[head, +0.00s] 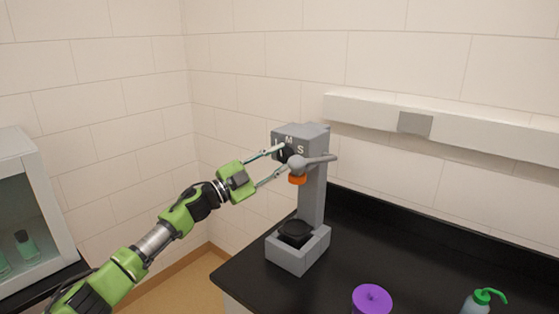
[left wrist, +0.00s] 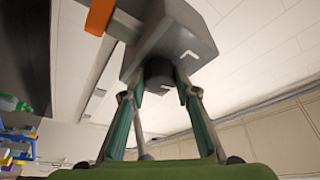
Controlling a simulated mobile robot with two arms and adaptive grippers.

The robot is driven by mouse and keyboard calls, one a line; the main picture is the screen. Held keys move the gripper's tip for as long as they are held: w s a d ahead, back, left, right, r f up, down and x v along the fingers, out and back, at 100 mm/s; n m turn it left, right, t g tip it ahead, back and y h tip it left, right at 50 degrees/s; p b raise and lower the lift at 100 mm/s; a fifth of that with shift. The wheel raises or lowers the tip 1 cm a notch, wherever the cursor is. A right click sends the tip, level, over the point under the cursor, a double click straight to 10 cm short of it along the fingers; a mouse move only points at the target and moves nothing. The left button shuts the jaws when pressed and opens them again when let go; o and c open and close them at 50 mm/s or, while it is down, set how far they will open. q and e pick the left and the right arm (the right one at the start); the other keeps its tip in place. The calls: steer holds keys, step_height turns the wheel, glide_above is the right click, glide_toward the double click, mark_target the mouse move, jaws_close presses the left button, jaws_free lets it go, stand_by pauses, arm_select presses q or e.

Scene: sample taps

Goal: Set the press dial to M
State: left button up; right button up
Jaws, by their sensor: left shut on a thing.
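The grey press (head: 313,190) stands at the left end of the black counter. Its head carries white letters, with M at the top and S to the right; another mark at the left is partly covered. The dark press dial (left wrist: 158,73) sits between my left fingertips in the left wrist view, and a white L-shaped mark shows beside it. My left gripper (head: 283,158) reaches in from the left and is shut on the dial; its fingers partly hide the dial. I cannot tell which letter the dial points to. My right gripper is out of view.
The press's grey lever (head: 320,159) and orange part (head: 297,180) are close to my fingers. A purple lidded container (head: 371,299) and a green-topped bottle (head: 476,302) stand at the counter's front. A glass-fronted cabinet (head: 22,215) is at far left. The counter's right side is clear.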

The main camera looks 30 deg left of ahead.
arm_select(q)
steer(key=shift+m+g, duration=0.4)
steer(key=shift+m, duration=0.5)
steer(key=o, duration=1.1)
steer(key=v, duration=1.2)
